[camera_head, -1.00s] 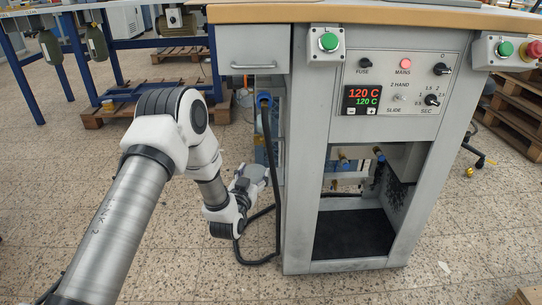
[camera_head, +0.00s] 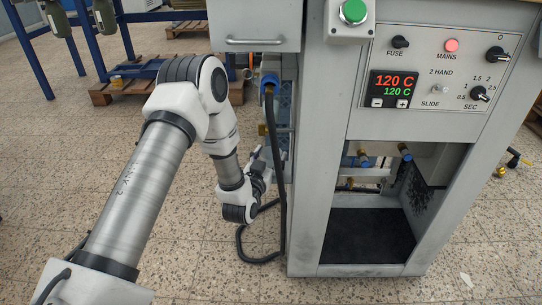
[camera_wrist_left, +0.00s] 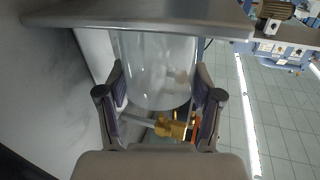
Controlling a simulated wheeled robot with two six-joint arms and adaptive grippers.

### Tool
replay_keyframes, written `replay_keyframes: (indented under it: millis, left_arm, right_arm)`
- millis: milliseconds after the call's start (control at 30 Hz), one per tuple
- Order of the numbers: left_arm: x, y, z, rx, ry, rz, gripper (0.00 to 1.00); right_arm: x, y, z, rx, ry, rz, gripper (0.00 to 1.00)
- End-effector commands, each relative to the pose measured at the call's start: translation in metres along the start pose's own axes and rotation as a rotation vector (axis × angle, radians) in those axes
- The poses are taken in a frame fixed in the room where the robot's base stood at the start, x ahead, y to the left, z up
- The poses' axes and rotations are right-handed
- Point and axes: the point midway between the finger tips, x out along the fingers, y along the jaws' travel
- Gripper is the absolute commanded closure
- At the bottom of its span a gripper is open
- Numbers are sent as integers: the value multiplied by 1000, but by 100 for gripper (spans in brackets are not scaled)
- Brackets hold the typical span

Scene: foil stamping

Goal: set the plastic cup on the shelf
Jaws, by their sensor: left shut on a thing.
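The translucent plastic cup (camera_wrist_left: 158,62) is between the two fingers of my left gripper (camera_wrist_left: 160,92) in the left wrist view, and the fingers press on its sides. In the head view my left gripper (camera_head: 264,168) is beside the left side of the stamping machine, partly hidden. The cup cannot be made out there. In the left wrist view a flat grey ledge (camera_wrist_left: 75,17) crosses the top, close to the cup; I cannot tell whether this is the shelf or whether they touch. My right gripper is in neither view.
The machine's control panel (camera_head: 433,75) faces the head camera, above an open bay with a black floor (camera_head: 368,237). A black hose (camera_head: 281,205) hangs close beside my left gripper. A brass fitting (camera_wrist_left: 172,129) shows beyond the cup.

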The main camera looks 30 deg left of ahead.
Motion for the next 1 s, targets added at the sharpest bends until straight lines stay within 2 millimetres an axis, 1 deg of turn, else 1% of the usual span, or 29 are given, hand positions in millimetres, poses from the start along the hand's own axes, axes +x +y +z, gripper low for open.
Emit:
replay_keyframes:
  millis: [67, 100, 133, 433, 533, 567, 667, 900, 933, 1000]
  left_arm:
    - [0, 0, 4, 0, 0, 0, 68]
    - [0, 0, 2, 0, 0, 0, 20]
    - [0, 0, 2, 0, 0, 0, 10]
    - [0, 0, 2, 0, 0, 0, 9]
    - [0, 0, -4, 0, 1, 0, 9]
    - [-3, 0, -3, 0, -2, 0, 9]
    - [-21, 0, -3, 0, -6, 1, 9]
    - [-84, 0, -3, 1, -8, 1, 9]
    - [-91, 0, -4, 0, -7, 1, 9]
    - [-104, 0, 1, -1, -5, 1, 9]
  right_arm:
    - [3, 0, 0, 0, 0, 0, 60]
    - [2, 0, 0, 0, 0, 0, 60]
    - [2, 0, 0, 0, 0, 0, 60]
    - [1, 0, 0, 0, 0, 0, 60]
    - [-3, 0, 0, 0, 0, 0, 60]
    - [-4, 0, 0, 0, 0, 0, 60]
    - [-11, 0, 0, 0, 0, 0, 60]
    - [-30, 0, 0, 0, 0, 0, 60]
    - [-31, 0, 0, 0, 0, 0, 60]
    - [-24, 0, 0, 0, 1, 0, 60]
